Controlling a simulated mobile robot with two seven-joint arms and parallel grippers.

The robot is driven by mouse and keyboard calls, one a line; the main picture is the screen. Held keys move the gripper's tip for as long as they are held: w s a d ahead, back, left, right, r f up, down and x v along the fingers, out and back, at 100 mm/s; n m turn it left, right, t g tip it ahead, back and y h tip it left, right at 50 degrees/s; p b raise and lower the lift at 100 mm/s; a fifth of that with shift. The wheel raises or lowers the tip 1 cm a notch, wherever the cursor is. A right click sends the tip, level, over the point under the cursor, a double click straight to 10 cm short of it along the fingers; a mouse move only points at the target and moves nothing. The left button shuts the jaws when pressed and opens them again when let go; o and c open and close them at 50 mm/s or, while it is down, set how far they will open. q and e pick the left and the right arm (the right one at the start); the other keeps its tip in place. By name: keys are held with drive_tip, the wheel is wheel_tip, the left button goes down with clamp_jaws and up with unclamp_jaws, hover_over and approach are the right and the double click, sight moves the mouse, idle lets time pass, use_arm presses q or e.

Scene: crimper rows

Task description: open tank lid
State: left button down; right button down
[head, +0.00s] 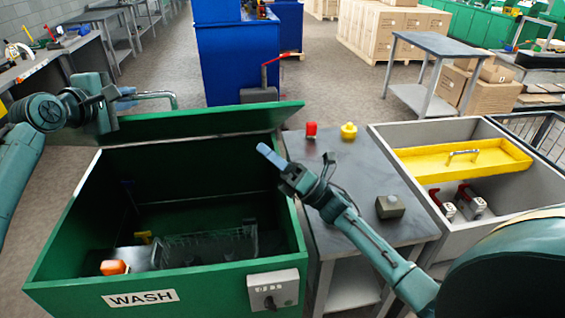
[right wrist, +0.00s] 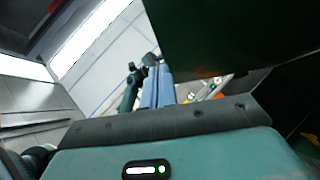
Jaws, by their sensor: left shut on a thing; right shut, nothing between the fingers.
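The green tank (head: 60,235) marked WASH stands at the left in the head view, its inside exposed. Its green lid (head: 210,122) is raised along the back side. A grey bar handle (head: 160,95) shows beyond the lid's upper edge at the left. My left gripper (head: 128,93) is at this handle and is shut on it; the fingertips are small and partly hidden. My right gripper (head: 268,155) is shut and empty, over the tank's right side near the lid's right end. Its blue fingers (right wrist: 158,87) show in the right wrist view beside a dark panel, probably the lid.
Inside the tank are a wire basket (head: 205,247) and an orange object (head: 114,267). A grey table (head: 350,180) to the right bears a red and a yellow object. A grey bin (head: 385,135) with a yellow tray (head: 465,160) stands farther right. A blue cabinet (head: 238,60) is behind.

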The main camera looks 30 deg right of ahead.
sight(239, 111)
drive_tip(key=shift+w+a+r, duration=0.2)
drive_tip(key=shift+w+r, duration=0.55)
drive_tip(key=shift+r, duration=0.15)
drive_tip(key=shift+w+a+r, duration=0.25)
drive_tip(key=shift+w+r, duration=0.45)
drive_tip(key=shift+r, duration=0.2)
drive_tip(key=shift+w+a+r, duration=0.2)
drive_tip(key=shift+w+r, duration=0.55)
drive_tip(key=shift+r, duration=0.15)
